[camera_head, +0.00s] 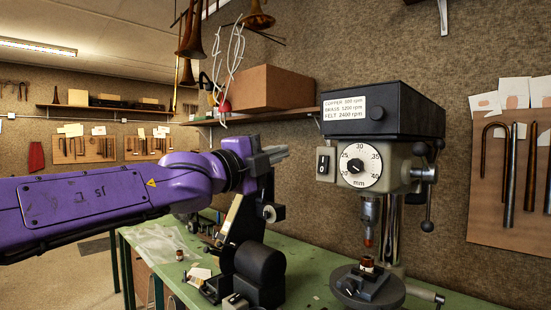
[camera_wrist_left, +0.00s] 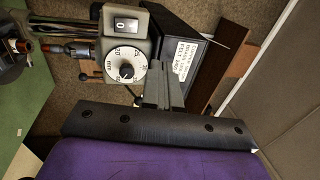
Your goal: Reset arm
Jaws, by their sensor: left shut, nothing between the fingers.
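My purple left arm reaches in from the left in the head view. Its gripper (camera_head: 278,153) is shut and empty, held in the air above the green bench and left of the drill press (camera_head: 375,140). In the left wrist view the closed grey fingers (camera_wrist_left: 158,84) point toward the drill press, which appears turned on its side with its dial (camera_wrist_left: 125,64) and switch. The fingers look apart from the press, but the exact gap is hard to judge. My right gripper is in neither view.
A black bench machine (camera_head: 262,262) stands under the gripper. A small copper-coloured part (camera_head: 367,263) sits on the press's round table. A wall shelf holds a cardboard box (camera_head: 265,88); brass horns (camera_head: 192,38) hang above.

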